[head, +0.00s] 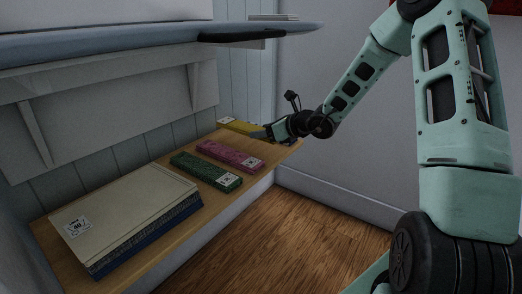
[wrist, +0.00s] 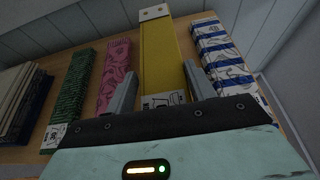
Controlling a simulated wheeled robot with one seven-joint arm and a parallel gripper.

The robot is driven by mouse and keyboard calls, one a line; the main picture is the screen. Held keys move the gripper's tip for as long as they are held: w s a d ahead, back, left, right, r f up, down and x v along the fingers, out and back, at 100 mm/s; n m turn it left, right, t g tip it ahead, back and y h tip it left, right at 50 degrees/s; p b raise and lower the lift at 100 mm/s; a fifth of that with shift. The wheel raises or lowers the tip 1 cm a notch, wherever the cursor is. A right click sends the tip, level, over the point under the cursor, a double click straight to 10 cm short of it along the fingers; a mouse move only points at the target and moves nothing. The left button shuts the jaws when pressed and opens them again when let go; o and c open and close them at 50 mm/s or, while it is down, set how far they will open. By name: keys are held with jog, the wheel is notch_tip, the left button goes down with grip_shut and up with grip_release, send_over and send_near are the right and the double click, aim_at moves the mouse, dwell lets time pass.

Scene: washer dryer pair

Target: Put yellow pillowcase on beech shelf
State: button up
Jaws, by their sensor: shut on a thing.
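The yellow pillowcase (head: 238,126) is a long folded bundle with white labels, at the far end of the beech shelf (head: 150,176). My gripper (head: 265,132) is shut on its near end. In the wrist view the yellow pillowcase (wrist: 160,55) runs away from me between the two fingers of my gripper (wrist: 160,82). It is over or on the shelf; I cannot tell whether it touches the wood. The pink bundle (wrist: 114,75) lies to its left and a blue-and-white striped bundle (wrist: 222,55) to its right.
On the shelf are a pink bundle (head: 230,155), a green bundle (head: 206,171) and a stack of large cream and blue folded cloths (head: 125,215). A panelled wall stands behind. The wooden floor (head: 270,240) in front is clear.

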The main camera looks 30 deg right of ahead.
aim_at(264, 150)
jog(key=shift+f+b, duration=1.15)
jog(key=shift+f, duration=1.15)
jog(key=shift+f, duration=0.15)
jog(key=o, duration=1)
